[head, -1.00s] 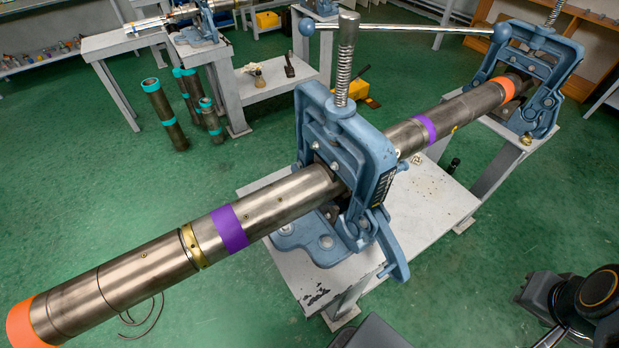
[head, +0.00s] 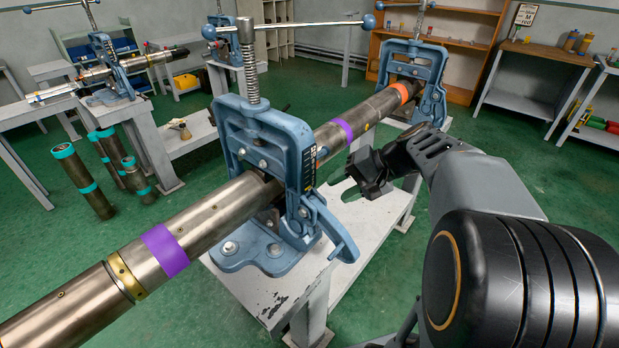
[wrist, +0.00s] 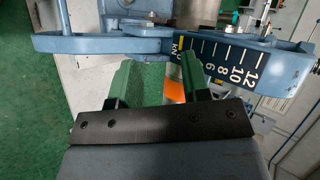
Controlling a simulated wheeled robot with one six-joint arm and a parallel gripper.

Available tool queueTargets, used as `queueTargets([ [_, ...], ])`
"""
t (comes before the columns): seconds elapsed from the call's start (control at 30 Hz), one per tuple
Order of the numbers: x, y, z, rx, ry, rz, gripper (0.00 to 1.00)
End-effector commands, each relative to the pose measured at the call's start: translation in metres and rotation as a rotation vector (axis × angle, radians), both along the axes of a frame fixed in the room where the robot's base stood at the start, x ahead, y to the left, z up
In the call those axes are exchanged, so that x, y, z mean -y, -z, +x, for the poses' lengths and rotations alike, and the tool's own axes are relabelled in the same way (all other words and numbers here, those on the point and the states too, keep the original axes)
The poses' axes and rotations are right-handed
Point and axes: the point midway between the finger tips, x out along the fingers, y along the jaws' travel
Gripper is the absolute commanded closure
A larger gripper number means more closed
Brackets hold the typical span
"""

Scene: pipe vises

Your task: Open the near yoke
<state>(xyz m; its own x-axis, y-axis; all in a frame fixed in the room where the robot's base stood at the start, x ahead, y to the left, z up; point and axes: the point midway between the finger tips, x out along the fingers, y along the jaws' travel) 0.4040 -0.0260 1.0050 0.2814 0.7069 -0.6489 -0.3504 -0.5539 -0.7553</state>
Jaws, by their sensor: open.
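The near yoke (head: 304,165) is a blue upright frame with a threaded screw (head: 249,65) on top. It stands closed over the long steel pipe (head: 222,208) on the near vise base (head: 243,246). A curved blue hook-like lever (head: 336,236) hangs at its right foot. My gripper (head: 362,172) is right of the yoke, apart from it in the head view. In the wrist view my gripper (wrist: 157,72) shows two green fingers spread open with nothing held. Beyond them are the yoke's numbered scale plate (wrist: 222,62) and a blue bar (wrist: 95,43) reaching left.
The far vise (head: 413,75) holds the same pipe behind my gripper. A T-handle bar (head: 300,25) with blue ball ends crosses the near screw's top. Short pipes (head: 83,180) stand on the floor at left. Green floor is free at front left.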

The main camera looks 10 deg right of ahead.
Motion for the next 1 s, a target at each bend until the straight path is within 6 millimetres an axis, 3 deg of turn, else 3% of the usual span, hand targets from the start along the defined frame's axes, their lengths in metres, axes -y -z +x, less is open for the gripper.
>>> queueTargets([
  [0.03,0.017,0.011,0.014,0.028,0.039,0.094,0.57],
  [0.2,0.061,-0.005,0.044,0.168,0.109,0.335,0.57],
  [0.37,0.081,-0.014,0.056,0.253,0.135,0.435,0.57],
  [0.47,0.076,-0.016,0.062,0.270,0.136,0.453,0.57],
  [1.0,-0.005,0.001,0.111,0.268,0.138,0.453,0.57],
])
